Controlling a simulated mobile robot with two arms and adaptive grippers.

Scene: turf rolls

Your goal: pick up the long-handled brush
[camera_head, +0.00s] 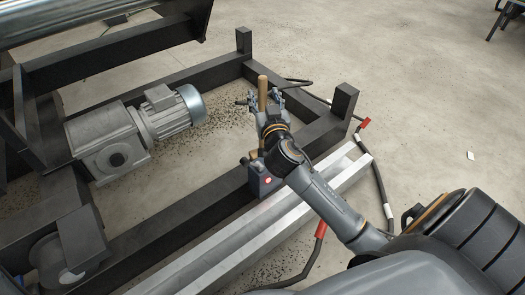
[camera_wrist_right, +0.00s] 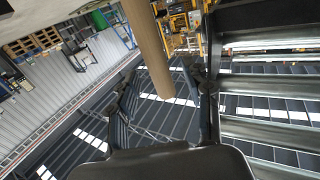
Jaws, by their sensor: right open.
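The long-handled brush shows as a plain light-wood handle (camera_head: 262,82), standing roughly upright near the corner of the dark frame in the head view. Its lower part and bristle end are hidden behind my right gripper and arm. My right gripper (camera_head: 265,99) is open, with a finger on each side of the handle. In the right wrist view the handle (camera_wrist_right: 148,48) slants down from the top edge between the two spread fingers. I cannot tell whether either finger touches it. My left gripper is not in view.
A dark steel frame (camera_head: 172,204) carries a grey motor (camera_head: 172,112) at left. A grey box with a red button (camera_head: 263,181) sits under my right arm. Pale metal rails (camera_head: 233,238) run along the front. Black cables with red ends (camera_head: 364,123) lie right. Bare floor (camera_head: 420,95) extends beyond.

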